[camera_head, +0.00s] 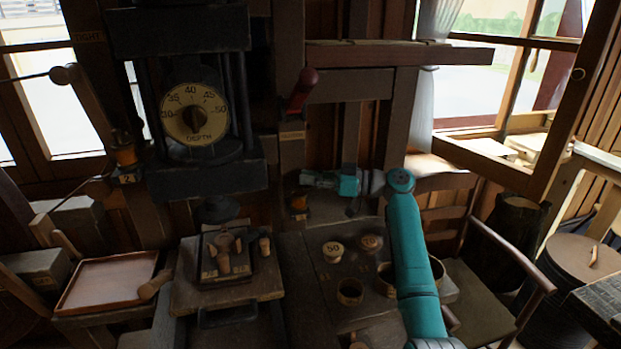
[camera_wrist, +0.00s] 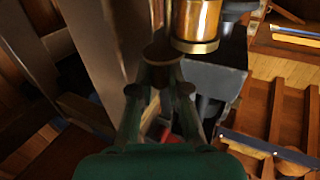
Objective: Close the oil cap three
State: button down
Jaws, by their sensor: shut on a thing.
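In the wrist view my gripper (camera_wrist: 160,84) is shut, with a round dark brown cap (camera_wrist: 161,52) at its fingertips. I take this to be the oil cap; no number is readable on it. A copper-coloured oil cup with a brass rim (camera_wrist: 197,28) is beside and beyond the cap, cut by the top edge. Whether cap and cup are joined or touching is unclear. In the head view a small orange oil cup (camera_head: 299,202) sits on the frame, just left of my teal wrist.
Another orange oil cup (camera_head: 125,155), marked 2, is on the left post. A depth dial (camera_head: 194,113) hangs on the press. A red-handled lever (camera_head: 301,91) rises above my wrist. The bench (camera_head: 300,262) below holds turned pieces, and a wooden tray (camera_head: 108,283) lies left.

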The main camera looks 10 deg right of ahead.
aim_at(299, 195)
jog(key=m+t+h, duration=0.1)
jog(key=m+t, duration=0.1)
jog(key=s+m+t+h, duration=0.1)
jog(key=t, duration=0.1)
jog(key=shift+s+a+f+h, duration=0.1)
jog(key=shift+a+h, duration=0.15)
jog(key=shift+h, duration=0.05)
jog(key=m+t+h, duration=0.1)
jog(key=h, duration=0.1)
jog(key=m+t+h, duration=0.2)
jog(key=s+a+m+t+h, duration=0.1)
jog(key=h, duration=0.1)
jog(key=shift+m+t, duration=0.3)
jog(key=shift+m, duration=0.1)
jog(key=m+h, duration=0.1)
jog(key=h, duration=0.1)
jog(key=a+m+t+h, duration=0.1)
jog(key=m+h, duration=0.2)
jog(key=h, duration=0.1)
jog(key=shift+s+a+t+h, duration=0.2)
jog(key=shift+s+t+h, duration=0.1)
jog(key=shift+s, duration=0.1)
jog(key=shift+a+m+h, duration=0.2)
jog(key=shift+m+h, duration=0.7)
jog(key=shift+h, duration=0.35)
jog(key=shift+a+m+h, duration=0.2)
jog(key=shift+m+h, duration=0.7)
jog(key=shift+h, duration=0.35)
jog(key=shift+m+h, duration=0.3)
jog(key=shift+h, duration=0.2)
